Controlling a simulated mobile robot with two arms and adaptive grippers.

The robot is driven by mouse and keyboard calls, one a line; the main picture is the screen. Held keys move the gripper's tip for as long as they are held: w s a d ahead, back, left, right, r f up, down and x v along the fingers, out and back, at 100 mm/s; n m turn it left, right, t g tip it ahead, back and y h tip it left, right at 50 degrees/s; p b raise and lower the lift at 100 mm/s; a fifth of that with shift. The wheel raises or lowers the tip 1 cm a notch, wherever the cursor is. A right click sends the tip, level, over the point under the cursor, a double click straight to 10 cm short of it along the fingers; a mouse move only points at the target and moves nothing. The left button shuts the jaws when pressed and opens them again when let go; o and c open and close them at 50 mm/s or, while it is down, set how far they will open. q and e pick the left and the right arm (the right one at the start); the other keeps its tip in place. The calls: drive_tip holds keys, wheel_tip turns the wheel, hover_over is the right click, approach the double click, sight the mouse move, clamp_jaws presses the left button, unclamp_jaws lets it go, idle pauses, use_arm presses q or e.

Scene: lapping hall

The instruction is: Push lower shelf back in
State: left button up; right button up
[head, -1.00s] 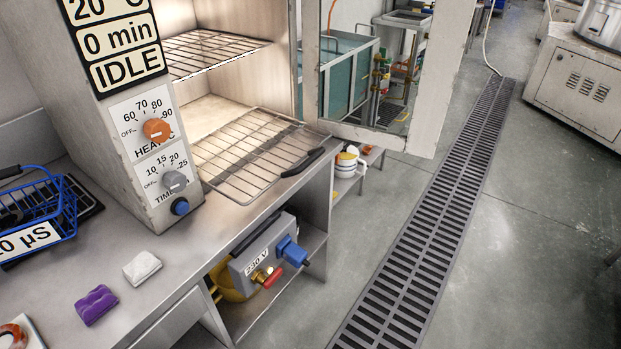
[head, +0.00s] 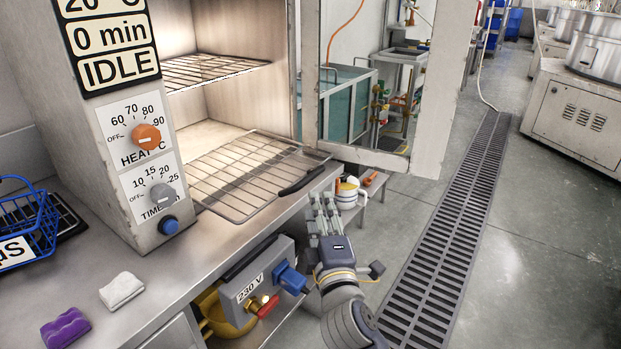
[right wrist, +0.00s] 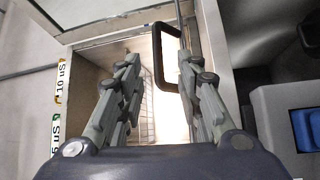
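The lower shelf (head: 243,180) is a wire rack sticking out of the open heated cabinet (head: 172,100), over the steel counter. Its dark handle (head: 303,181) is at its right front end. My right gripper (head: 323,201) is just below and right of that handle in the head view, apart from it as far as I can tell. Its fingers stand apart with nothing between them in the right wrist view (right wrist: 157,75). A dark loop-shaped handle (right wrist: 158,60) shows beyond the fingertips there. My left gripper is not in view.
The upper wire shelf (head: 205,70) sits inside. The cabinet door (head: 425,110) stands open at the right. A 230 V box (head: 248,290) with a blue plug (head: 292,280) is below the counter. A mug (head: 347,192) stands on a low shelf behind my gripper.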

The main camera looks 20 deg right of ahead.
sight(311, 174)
drive_tip(key=w, duration=0.3)
drive_tip(key=w+d+r, duration=0.1)
drive_tip(key=w, duration=0.6)
drive_tip(key=shift+w+d+r, duration=0.2)
drive_tip(key=shift+w+r, duration=0.15)
drive_tip(key=shift+r, duration=0.05)
drive_tip(key=shift+c, duration=0.5)
clamp_jaws()
